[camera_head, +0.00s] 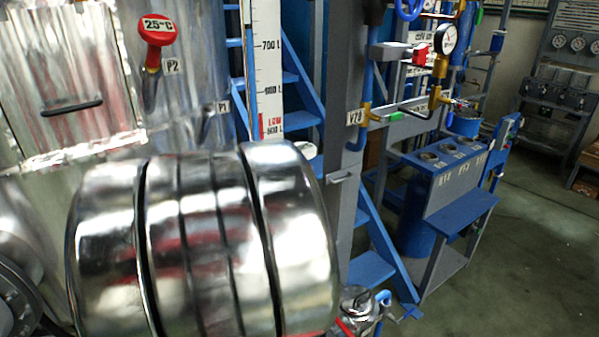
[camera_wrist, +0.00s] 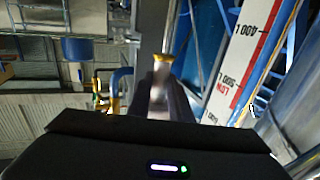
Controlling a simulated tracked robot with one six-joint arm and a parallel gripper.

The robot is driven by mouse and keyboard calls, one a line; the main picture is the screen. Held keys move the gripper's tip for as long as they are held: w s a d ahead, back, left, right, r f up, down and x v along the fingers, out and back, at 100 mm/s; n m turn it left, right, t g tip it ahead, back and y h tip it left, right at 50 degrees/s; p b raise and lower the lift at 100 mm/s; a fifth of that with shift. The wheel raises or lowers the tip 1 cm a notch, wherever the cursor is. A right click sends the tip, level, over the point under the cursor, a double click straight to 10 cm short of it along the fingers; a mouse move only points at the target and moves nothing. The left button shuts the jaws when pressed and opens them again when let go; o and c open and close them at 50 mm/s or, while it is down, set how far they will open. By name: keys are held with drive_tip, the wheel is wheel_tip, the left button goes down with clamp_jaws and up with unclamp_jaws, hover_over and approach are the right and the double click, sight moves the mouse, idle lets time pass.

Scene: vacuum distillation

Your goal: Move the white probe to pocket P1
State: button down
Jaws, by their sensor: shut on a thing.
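My gripper (camera_wrist: 160,88) points away from the camera in the wrist view. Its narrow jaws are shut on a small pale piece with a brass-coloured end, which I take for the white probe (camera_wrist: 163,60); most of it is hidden. In the head view my gripper is not clearly seen. Pocket P1 (camera_head: 206,125) is a slanted grey stub on the shiny vessel wall, beside its P1 label, with no coloured head on it. A red probe (camera_head: 158,30) reading 25°C stands in pocket P2, up and left of P1.
A white level scale (camera_head: 269,70) stands right of P1, with blue stairs (camera_head: 300,85) behind it. A grey post (camera_head: 345,130) and valve V70 pipework (camera_head: 365,116) are farther right. A large shiny cylinder fills the lower left foreground. Open floor (camera_head: 530,250) lies at right.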

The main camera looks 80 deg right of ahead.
drive_tip(key=shift+w+a+r, duration=0.15)
drive_tip(key=shift+a+r, duration=0.05)
drive_tip(key=shift+a, duration=0.1)
drive_tip(key=shift+r, duration=0.1)
drive_tip(key=w+a+r+t+h, duration=0.1)
drive_tip(key=w+r, duration=0.3)
drive_tip(key=r, duration=0.5)
drive_tip(key=w+a+r+m+t+h, duration=0.1)
drive_tip(key=w+r+t, duration=0.3)
drive_tip(key=r, duration=0.5)
drive_tip(key=w+a+r+t+h, duration=0.2)
drive_tip(key=w+a+r+h, duration=0.1)
drive_tip(key=r, duration=0.7)
drive_tip(key=shift+w+m, duration=0.3)
drive_tip(key=shift+w, duration=0.4)
drive_tip(key=shift+f, duration=0.1)
drive_tip(key=shift+w+d+f, duration=0.25)
drive_tip(key=shift+w+f, duration=0.25)
drive_tip(key=shift+f, duration=0.3)
drive_tip(key=shift+w+d+f, duration=0.2)
drive_tip(key=shift+w+f, duration=0.3)
drive_tip(key=shift+f, duration=0.25)
drive_tip(key=shift+w+d+f, duration=0.25)
drive_tip(key=shift+w+f, duration=0.25)
drive_tip(key=shift+f, duration=0.3)
